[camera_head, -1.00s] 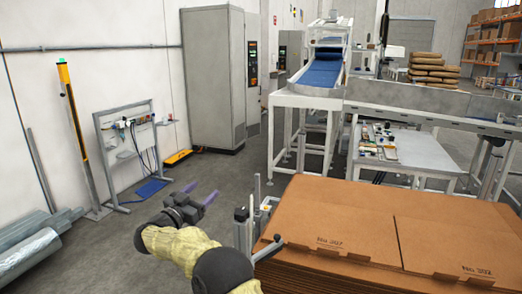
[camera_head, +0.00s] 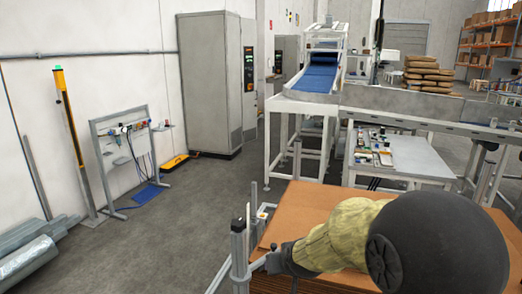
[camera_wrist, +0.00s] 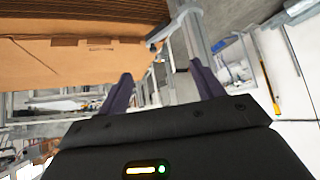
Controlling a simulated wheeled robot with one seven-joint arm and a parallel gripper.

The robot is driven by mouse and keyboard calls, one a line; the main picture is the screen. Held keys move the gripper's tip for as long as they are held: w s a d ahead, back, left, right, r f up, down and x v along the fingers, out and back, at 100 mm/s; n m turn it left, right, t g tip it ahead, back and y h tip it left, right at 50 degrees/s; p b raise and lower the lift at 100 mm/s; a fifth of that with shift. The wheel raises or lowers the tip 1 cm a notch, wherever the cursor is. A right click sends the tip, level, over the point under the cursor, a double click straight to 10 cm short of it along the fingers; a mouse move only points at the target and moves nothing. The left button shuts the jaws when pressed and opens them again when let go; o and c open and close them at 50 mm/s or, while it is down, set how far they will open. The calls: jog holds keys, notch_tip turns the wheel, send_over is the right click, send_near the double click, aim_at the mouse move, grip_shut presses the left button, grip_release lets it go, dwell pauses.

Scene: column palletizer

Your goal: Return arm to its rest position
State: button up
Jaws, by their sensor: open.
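My gripper (camera_wrist: 160,73) shows in the wrist view with its two purple fingers spread apart and nothing held between them. In the head view my arm, with a yellow sleeve and a large black joint, reaches across the lower right over the cardboard stack. The gripper fingers cannot be made out there. The stack of flat brown cardboard (camera_head: 308,208) is partly hidden behind my arm. In the wrist view the cardboard (camera_wrist: 60,62) fills the upper left, beyond the fingers, in a turned view.
A metal post (camera_head: 240,255) stands at the stack's left corner, close to my wrist. A work table (camera_head: 415,160) and a conveyor (camera_head: 400,100) lie behind. A grey cabinet (camera_head: 210,85) and wall rack (camera_head: 125,150) stand left. The floor (camera_head: 170,230) left of the stack is clear.

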jog(key=s+d+f+g, duration=0.1)
jog(key=s+d+g, duration=0.1)
jog(key=s, duration=0.4)
jog(key=s+d+f+m+g+h, duration=0.1)
jog(key=s+d+f+g, duration=0.1)
jog(key=s+d, duration=0.2)
jog(key=s+d+f+m+g, duration=0.1)
jog(key=s+d, duration=0.2)
jog(key=s, duration=0.6)
jog(key=shift+s+f+g+h+p, duration=0.3)
jog(key=shift+f+g, duration=0.1)
jog(key=shift+w, duration=0.1)
